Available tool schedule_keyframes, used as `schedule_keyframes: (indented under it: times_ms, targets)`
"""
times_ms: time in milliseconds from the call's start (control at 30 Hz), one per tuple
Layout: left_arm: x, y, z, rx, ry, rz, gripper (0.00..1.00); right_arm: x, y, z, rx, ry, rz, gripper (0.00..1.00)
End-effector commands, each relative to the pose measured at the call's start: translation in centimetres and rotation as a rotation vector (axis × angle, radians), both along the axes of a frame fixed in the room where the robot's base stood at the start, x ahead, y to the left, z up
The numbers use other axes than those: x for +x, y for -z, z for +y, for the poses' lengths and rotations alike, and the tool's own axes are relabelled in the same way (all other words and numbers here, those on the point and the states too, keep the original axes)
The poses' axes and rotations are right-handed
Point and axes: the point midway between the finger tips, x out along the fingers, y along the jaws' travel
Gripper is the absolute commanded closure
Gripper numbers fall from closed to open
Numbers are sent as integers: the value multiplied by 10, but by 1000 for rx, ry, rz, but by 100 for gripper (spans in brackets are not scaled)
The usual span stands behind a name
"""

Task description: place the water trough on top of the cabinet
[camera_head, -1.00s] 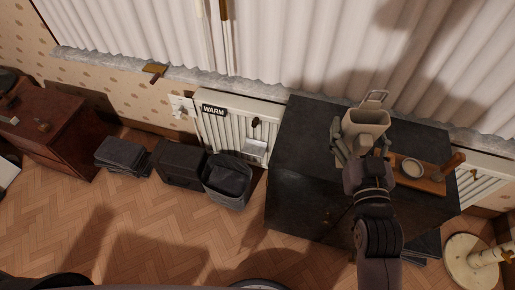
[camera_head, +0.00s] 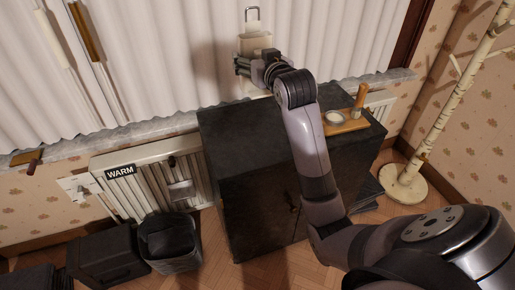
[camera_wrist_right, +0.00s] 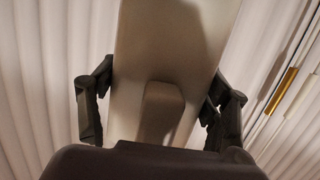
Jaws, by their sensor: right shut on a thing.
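The water trough (camera_head: 254,44) is a beige, narrow container with a wire loop at its top. It is upright in front of the curtain, beyond the back of the cabinet's top in the head view. My right gripper (camera_head: 256,64) is shut on it. In the right wrist view the trough (camera_wrist_right: 180,45) stands between the two dark fingers (camera_wrist_right: 158,110), and its lower end is hidden by the gripper body. The cabinet (camera_head: 240,130) is black with a flat top and front doors. My right arm covers part of its top and front. My left gripper is not in view.
A wooden board (camera_head: 350,125) with a small round dish (camera_head: 335,116) is on the right of the cabinet top. The left of the top is bare. A radiator (camera_head: 150,180) and dark bins (camera_head: 170,245) are at left. A white branch stand (camera_head: 430,140) is at right.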

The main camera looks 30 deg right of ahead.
Motion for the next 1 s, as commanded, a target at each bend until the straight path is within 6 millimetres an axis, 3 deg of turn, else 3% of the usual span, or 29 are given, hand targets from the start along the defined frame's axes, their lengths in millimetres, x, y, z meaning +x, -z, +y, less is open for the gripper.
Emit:
schedule_keyframes:
  times_ms: [133, 400, 600, 867, 1000]
  targets:
    - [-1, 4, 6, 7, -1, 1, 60, 1, 20, -2, 2, 3, 7, 54]
    - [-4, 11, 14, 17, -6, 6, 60, 0, 94, -2, 3, 3, 8, 54]
    - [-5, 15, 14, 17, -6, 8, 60, 0, 137, -2, 1, 3, 4, 54]
    - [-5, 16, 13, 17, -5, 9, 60, 0, 161, -2, 1, 3, 2, 54]
    - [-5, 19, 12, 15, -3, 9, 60, 0, 184, -2, 0, 3, 4, 54]
